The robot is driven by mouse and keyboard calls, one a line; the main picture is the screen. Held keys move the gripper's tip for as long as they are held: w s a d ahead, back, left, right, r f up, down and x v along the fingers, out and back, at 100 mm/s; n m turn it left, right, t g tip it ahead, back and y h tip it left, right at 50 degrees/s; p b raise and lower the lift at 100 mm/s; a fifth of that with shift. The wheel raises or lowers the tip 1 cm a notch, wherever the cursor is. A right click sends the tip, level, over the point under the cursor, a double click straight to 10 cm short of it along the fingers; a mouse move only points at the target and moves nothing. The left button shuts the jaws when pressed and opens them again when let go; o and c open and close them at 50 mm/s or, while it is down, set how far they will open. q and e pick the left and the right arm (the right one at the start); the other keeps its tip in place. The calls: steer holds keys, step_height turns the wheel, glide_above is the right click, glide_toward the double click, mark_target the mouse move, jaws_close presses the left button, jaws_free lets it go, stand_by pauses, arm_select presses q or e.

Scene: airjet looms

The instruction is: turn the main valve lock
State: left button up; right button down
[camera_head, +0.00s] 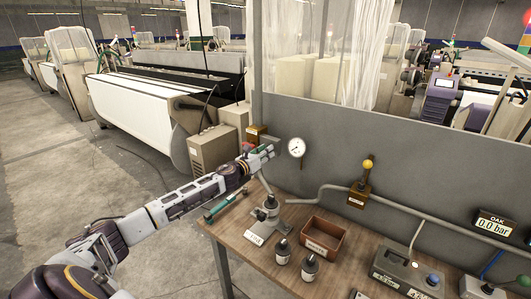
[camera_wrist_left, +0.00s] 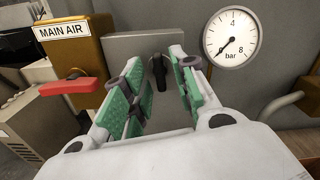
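The brass-coloured main air valve box (camera_wrist_left: 72,45) carries a "MAIN AIR" label and a red lever (camera_wrist_left: 69,87), which lies roughly level. In the head view the box (camera_head: 256,132) shows behind my left gripper. Beside the box is a grey plate (camera_wrist_left: 140,47) with a small black upright knob or handle (camera_wrist_left: 159,73). My left gripper (camera_wrist_left: 157,95) is open, its green-padded fingers to either side of the black part in the picture. Contact cannot be told. In the head view the left gripper (camera_head: 265,153) partly hides the plate. My right gripper is not in view.
A round pressure gauge (camera_wrist_left: 231,38) is on the wall right of the plate, close to my left gripper. Below is a wooden bench (camera_head: 256,257) with a brown tray (camera_head: 322,238), bottles (camera_head: 310,268) and a metal stand (camera_head: 268,211). A pipe runs along the wall.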

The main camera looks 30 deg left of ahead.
arm_select(q)
steer(key=shift+w, duration=0.1)
stand_by(0.4)
jaws_close()
